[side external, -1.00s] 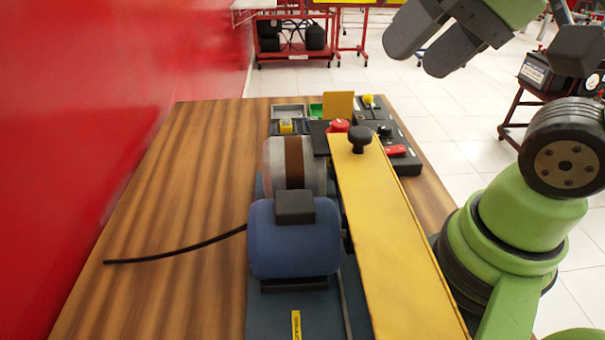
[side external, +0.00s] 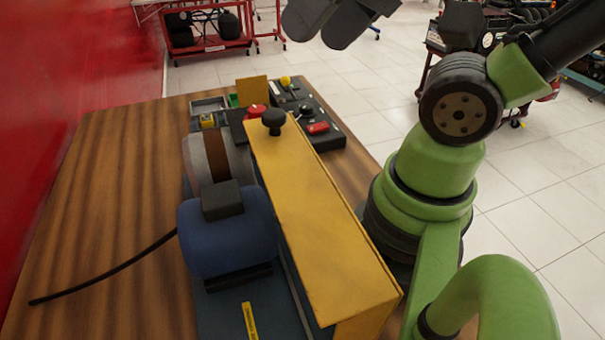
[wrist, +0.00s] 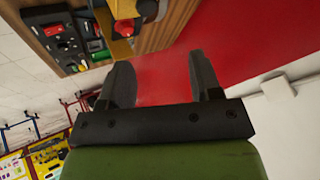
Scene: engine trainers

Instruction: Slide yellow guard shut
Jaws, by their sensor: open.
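The yellow guard (side external: 310,220) is a long box-like cover lying along the right side of the blue motor (side external: 228,235) and the grey drum with a brown band (side external: 212,158). A black knob (side external: 273,121) stands on its far end. The drum and motor are exposed to its left. My gripper (side external: 325,30) is at the top edge of the side view, beyond and above the guard, apart from it. In the wrist view my gripper (wrist: 159,60) has its two dark fingers spread with nothing between them.
A red mushroom button (side external: 257,111), an upright yellow plate (side external: 252,91) and a black control box (side external: 318,130) with a red switch stand near the guard's far end. A black cable (side external: 110,270) lies on the wooden table (side external: 80,220). A red wall (side external: 80,60) rises on the left.

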